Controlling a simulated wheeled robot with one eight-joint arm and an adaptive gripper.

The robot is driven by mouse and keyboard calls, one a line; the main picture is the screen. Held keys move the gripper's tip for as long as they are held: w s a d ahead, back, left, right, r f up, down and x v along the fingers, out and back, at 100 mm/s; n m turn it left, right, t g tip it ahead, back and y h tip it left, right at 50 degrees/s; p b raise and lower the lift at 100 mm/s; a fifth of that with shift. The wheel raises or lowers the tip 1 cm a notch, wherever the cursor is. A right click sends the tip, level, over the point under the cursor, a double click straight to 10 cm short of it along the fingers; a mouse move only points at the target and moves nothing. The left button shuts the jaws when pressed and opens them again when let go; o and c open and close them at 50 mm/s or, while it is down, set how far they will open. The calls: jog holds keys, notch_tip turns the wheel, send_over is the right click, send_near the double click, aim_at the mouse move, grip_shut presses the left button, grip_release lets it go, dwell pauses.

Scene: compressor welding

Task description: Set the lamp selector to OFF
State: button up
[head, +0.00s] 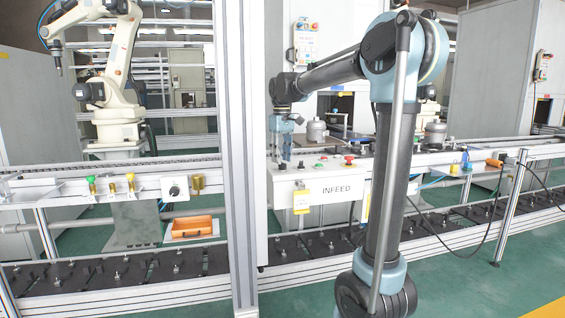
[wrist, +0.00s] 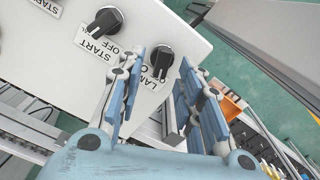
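In the wrist view the lamp selector (wrist: 160,58) is a round black knob on a white panel. Its label starts with "LAM" and is partly hidden behind a finger. Which way the knob points is not clear. My gripper (wrist: 162,66) is open, with a blue padded finger on each side of the knob in the picture. Whether the fingers touch it cannot be told. In the head view my gripper (head: 284,148) hangs at the left end of the INFEED box (head: 340,200); the lamp selector cannot be made out there.
A second black knob (wrist: 107,20) labelled START and OFF sits close by on the panel. In the head view, red and green buttons (head: 320,165) line the box top. A metal post (head: 240,150) stands just left. An orange bin (head: 192,228) lies below left.

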notch_tip(320, 180, up, 10)
dwell(0.4)
dwell(0.4)
jog(key=s+d+f+m, duration=0.2)
jog(key=s+d+f, duration=0.4)
jog(key=s+d, duration=0.25)
jog(key=s+d+f+m, duration=0.2)
jog(key=s+d+f, duration=0.2)
jog(key=s+f, duration=0.3)
jog(key=s+d+f+m+t, duration=0.1)
jog(key=s+d+f, duration=0.3)
jog(key=s+f, duration=0.4)
jog(key=s+d+f+m+t, duration=0.1)
jog(key=s+d+f, duration=0.4)
jog(key=f, duration=0.9)
jog(key=s+m, duration=0.1)
jog(key=s, duration=0.2)
jog(key=shift+s+m, duration=0.2)
jog(key=shift+m, duration=0.1)
